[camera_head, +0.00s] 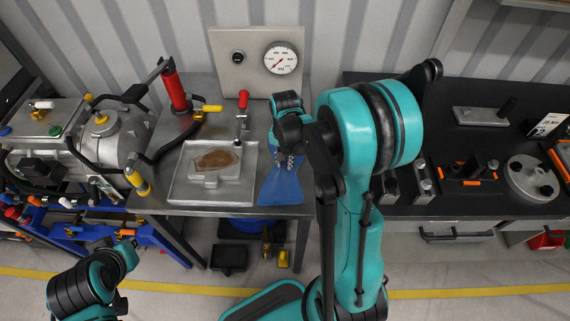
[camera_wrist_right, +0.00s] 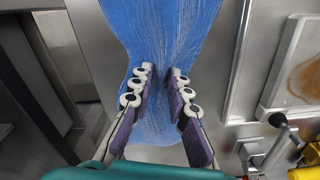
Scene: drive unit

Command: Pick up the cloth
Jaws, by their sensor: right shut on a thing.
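The blue cloth (camera_head: 283,188) lies at the right end of the metal bench, its lower part at the front edge. My right gripper (camera_head: 291,161) is over its upper part. In the right wrist view the cloth (camera_wrist_right: 158,30) runs between the two fingers of the right gripper (camera_wrist_right: 157,80). It narrows between them and spreads wide beyond the fingertips, so the gripper is shut on it. Part of the cloth is hidden by the fingers and wrist.
A metal tray (camera_head: 183,192) with a brown stain stands just left of the cloth. A red-handled lever (camera_head: 242,102) and a pressure gauge (camera_head: 281,58) are behind it. A pump unit (camera_head: 111,135) fills the left. A dark table (camera_head: 455,150) with parts stands right.

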